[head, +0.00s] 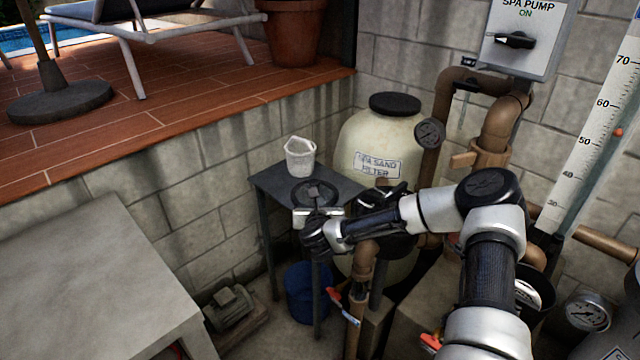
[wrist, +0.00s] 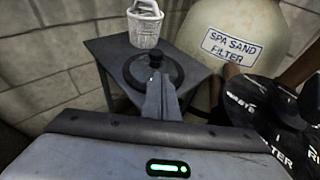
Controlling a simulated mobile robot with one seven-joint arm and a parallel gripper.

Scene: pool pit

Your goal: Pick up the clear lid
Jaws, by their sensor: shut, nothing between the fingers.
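The clear lid (head: 300,190) lies on the small dark table (head: 345,186). It looks like a dark see-through disc with a black knob in the middle. In the wrist view the lid (wrist: 176,68) is straight ahead of my gripper (wrist: 160,82), near the table's front corner. My gripper's fingers are shut with nothing between them. Their tips overlap the near part of the lid and end just below the knob in that view. I cannot tell whether they touch it. In the head view my gripper partly covers the lid.
A white basket (head: 300,158) stands on the table just behind the lid. The cream sand filter (head: 352,135) rises behind the table, with a black valve (wrist: 262,112) to the right of my gripper. Brown pipes (head: 497,125) stand further right. A blue bucket (head: 304,290) is below.

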